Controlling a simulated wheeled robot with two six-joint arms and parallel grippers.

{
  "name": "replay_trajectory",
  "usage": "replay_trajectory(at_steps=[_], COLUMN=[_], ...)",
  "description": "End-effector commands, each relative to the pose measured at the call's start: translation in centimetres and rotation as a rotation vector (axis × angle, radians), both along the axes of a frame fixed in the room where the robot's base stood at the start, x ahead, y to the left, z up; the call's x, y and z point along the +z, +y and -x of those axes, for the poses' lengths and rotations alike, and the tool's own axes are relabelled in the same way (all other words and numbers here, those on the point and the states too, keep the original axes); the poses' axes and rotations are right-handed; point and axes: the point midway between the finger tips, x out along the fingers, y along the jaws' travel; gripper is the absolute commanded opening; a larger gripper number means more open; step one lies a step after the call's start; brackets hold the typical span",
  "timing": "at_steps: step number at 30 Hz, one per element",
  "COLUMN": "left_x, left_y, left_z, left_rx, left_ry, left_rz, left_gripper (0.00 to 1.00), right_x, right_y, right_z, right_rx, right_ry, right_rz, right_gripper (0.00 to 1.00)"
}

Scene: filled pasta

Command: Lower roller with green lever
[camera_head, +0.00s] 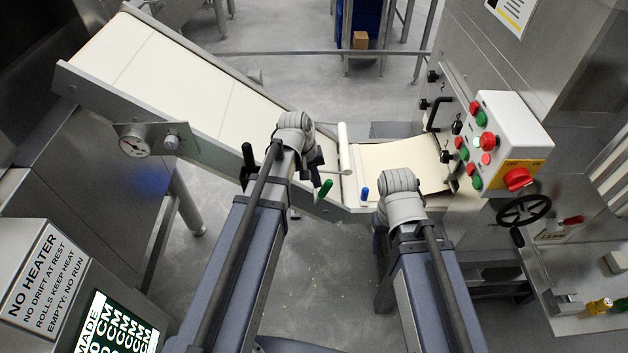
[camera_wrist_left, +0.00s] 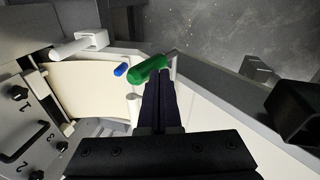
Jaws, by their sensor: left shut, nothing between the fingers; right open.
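The green lever (camera_head: 324,189) stands on the near side rail of the belt, beside a shorter blue lever (camera_head: 365,194). The white roller (camera_head: 344,150) lies across the belt just beyond them. My left gripper (camera_head: 315,168) is shut and empty, close to the green lever. In the left wrist view its fingertips (camera_wrist_left: 162,76) are right at the green lever (camera_wrist_left: 147,69); I cannot tell whether they touch. The blue lever (camera_wrist_left: 120,70) is to its left. My right gripper (camera_head: 379,222) is open at the lower right of the belt, its fingers mostly hidden by its wrist.
A long sloping belt (camera_head: 170,75) comes down from the upper left. A control box (camera_head: 505,140) with red and green buttons and a black handwheel (camera_head: 523,210) are at the right. Grey floor is below.

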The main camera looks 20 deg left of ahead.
Motion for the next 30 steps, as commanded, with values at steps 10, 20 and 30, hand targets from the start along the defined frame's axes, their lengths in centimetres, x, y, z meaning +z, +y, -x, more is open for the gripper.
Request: replay_trajectory(at_steps=[10, 20, 30], left_x=[0.0, -0.7, -1.7], left_y=[-0.7, -3.5, -5.6], left_z=[-0.3, -1.2, -1.7], left_rx=[-0.004, -0.007, -0.002], left_ry=[0.016, 0.077, 0.098], left_rz=[-0.047, -0.262, -0.340], left_gripper=[0.00, 0.00, 0.00], right_x=[0.2, -0.1, -1.2], right_y=[0.0, 0.0, 0.0], right_z=[0.0, 0.0, 0.0], right_rx=[0.000, 0.000, 0.000], right_ry=[0.000, 0.000, 0.000], right_rz=[0.000, 0.000, 0.000], right_gripper=[0.64, 0.64, 0.64])
